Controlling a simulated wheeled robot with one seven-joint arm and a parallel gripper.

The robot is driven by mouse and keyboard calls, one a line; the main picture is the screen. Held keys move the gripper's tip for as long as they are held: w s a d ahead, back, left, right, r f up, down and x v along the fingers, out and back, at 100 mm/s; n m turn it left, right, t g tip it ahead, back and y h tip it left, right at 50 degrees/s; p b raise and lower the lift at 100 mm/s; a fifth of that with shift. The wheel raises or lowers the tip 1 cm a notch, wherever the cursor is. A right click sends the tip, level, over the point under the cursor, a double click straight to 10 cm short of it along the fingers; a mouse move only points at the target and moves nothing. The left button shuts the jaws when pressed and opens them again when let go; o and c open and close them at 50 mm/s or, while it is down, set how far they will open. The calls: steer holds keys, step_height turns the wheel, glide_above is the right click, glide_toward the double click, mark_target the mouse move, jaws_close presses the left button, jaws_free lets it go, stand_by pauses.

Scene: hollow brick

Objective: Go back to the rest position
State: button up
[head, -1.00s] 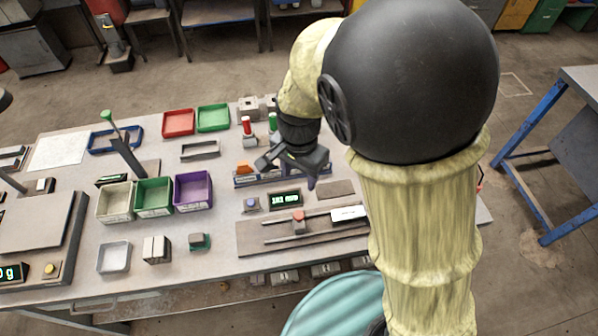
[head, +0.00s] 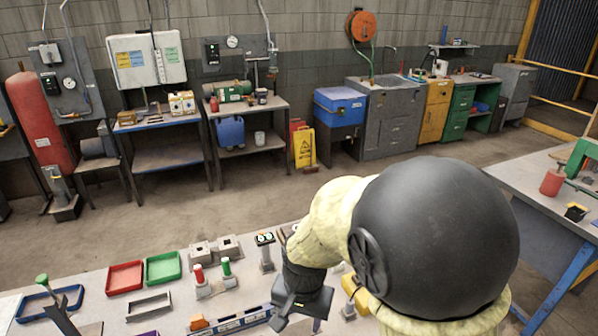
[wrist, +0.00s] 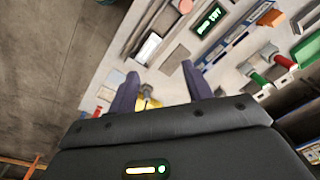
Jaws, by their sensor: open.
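My gripper (wrist: 160,82) is open in the wrist view, its two dark fingers apart over the workbench, with nothing held between them. A small yellow item (wrist: 150,103) shows beyond the gap between the fingers. In the head view my gripper (head: 297,314) hangs at the lower middle, above the bench top (head: 88,284); its fingertips are hard to make out there. My arm's large black joint covers the lower right of the head view and hides part of the bench.
A red tray (head: 125,278), a green tray (head: 163,267) and red and green handled parts (head: 200,280) stand on the bench. A second table (head: 530,185) is at right. Open floor (head: 230,205) lies behind the bench, before shelves and cabinets.

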steer(key=s+d+r+n+t, duration=0.1)
steer(key=s+d+n+t, duration=0.1)
steer(key=d, duration=1.3)
steer(key=shift+s+n+h, duration=0.3)
steer(key=shift+s+n, duration=0.3)
steer(key=shift+s, duration=0.05)
